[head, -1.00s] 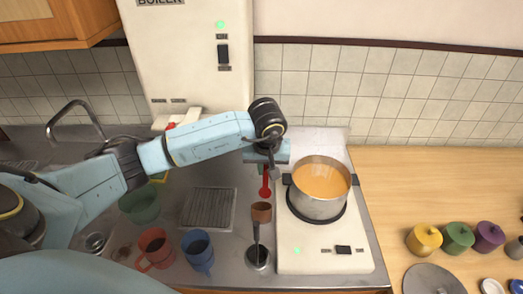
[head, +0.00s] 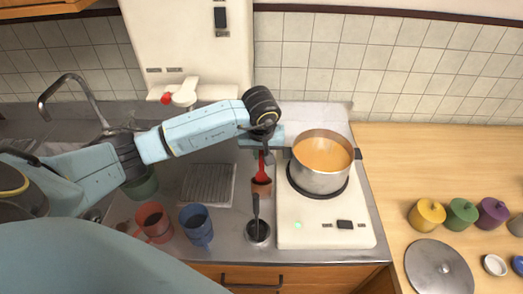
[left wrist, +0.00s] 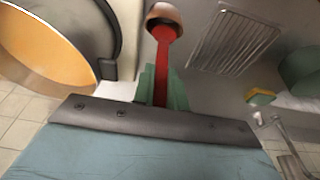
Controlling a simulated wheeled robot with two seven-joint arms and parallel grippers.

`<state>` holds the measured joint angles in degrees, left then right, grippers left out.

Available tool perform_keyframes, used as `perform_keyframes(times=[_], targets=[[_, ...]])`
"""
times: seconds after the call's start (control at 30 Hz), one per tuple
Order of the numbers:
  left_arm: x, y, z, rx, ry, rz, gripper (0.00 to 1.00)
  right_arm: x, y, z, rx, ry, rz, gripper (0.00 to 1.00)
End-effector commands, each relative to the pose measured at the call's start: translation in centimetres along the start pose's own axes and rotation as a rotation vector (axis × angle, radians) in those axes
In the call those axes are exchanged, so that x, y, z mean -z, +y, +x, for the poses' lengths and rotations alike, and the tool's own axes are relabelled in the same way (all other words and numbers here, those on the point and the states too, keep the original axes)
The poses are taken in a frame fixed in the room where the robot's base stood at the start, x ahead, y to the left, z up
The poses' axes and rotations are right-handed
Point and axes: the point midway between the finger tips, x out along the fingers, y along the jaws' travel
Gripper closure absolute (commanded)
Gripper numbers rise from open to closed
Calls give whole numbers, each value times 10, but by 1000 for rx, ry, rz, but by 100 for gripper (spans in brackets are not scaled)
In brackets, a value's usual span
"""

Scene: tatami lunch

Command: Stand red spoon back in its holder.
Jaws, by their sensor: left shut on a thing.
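The red spoon (head: 262,171) hangs bowl-down from my left gripper (head: 262,150), which is shut on its handle. In the left wrist view the spoon (left wrist: 156,58) runs from between the green fingertips (left wrist: 163,86) to a brown cup-like holder (left wrist: 163,13). In the head view the spoon's lower end overlaps the mouth of this brown holder (head: 261,189). I cannot tell how far inside it is. A metal holder (head: 258,232) with a dark-handled utensil (head: 256,208) stands in front of it. My right gripper is not in view.
A pot of orange soup (head: 318,180) stands on the white cooker (head: 305,235), close right of the spoon. A drain grille (head: 207,184), a red mug (head: 153,221) and a blue mug (head: 196,226) are left. Lidded pots (head: 461,213) stand on the wooden counter (head: 400,160).

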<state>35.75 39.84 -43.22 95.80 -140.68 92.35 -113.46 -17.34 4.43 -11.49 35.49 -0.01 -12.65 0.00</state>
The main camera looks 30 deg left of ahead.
Motion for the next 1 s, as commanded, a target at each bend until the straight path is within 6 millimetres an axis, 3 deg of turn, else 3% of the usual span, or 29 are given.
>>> perform_keyframes(times=[0.5, 1.0], targets=[[-11, 0, 48, -1, 1, -1, 100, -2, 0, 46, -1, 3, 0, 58], [-13, 0, 55, -1, 1, -1, 100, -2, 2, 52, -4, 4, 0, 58]])
